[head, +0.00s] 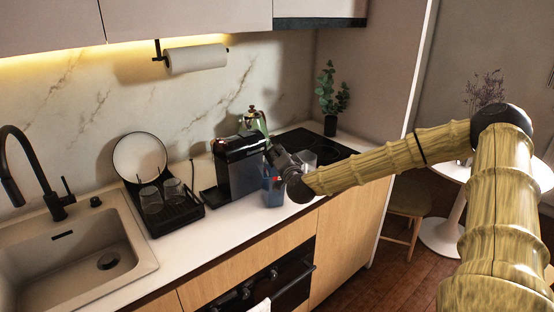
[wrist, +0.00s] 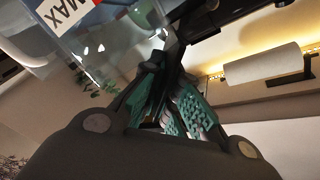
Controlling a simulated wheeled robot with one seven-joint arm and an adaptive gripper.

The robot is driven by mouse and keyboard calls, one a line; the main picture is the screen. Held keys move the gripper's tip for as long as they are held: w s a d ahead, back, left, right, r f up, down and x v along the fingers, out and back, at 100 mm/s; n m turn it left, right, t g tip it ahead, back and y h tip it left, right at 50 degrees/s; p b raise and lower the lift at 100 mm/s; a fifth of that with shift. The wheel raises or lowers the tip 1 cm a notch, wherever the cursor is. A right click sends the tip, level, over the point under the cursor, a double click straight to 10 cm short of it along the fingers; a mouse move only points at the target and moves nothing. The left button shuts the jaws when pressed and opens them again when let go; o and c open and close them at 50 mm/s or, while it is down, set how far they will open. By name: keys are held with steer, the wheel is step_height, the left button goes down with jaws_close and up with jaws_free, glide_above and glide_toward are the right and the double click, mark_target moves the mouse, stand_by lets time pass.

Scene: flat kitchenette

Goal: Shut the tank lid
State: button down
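The black coffee machine (head: 240,168) stands on the counter, left of the hob. A bluish see-through water tank (head: 272,190) is at its right side. In the wrist view the clear tank wall (wrist: 98,40) with a "MAX" label fills the upper left, close to my gripper. I cannot clearly make out the tank lid or its angle. My gripper (head: 272,152) is at the machine's right side, above the tank. In the wrist view its teal-padded fingers (wrist: 172,75) are near each other; whether they meet is unclear, and no held object shows.
A black dish rack (head: 172,212) with glasses and a plate stands left of the machine. A green bottle-like item (head: 254,121) is behind it. The black hob (head: 318,146) and a potted plant (head: 330,100) are to the right. A paper towel roll (head: 196,58) hangs above.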

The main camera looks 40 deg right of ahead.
steer(key=shift+m, duration=0.3)
stand_by(1.4)
steer(key=c, duration=1.5)
jaws_free()
steer(key=shift+s, duration=0.1)
steer(key=shift+o, duration=0.2)
steer(key=shift+r, duration=0.1)
steer(key=p+v, duration=0.5)
steer(key=v, duration=0.7)
steer(key=shift+s+r, duration=0.1)
steer(key=shift+s+a, duration=0.1)
steer(key=shift+s, duration=0.05)
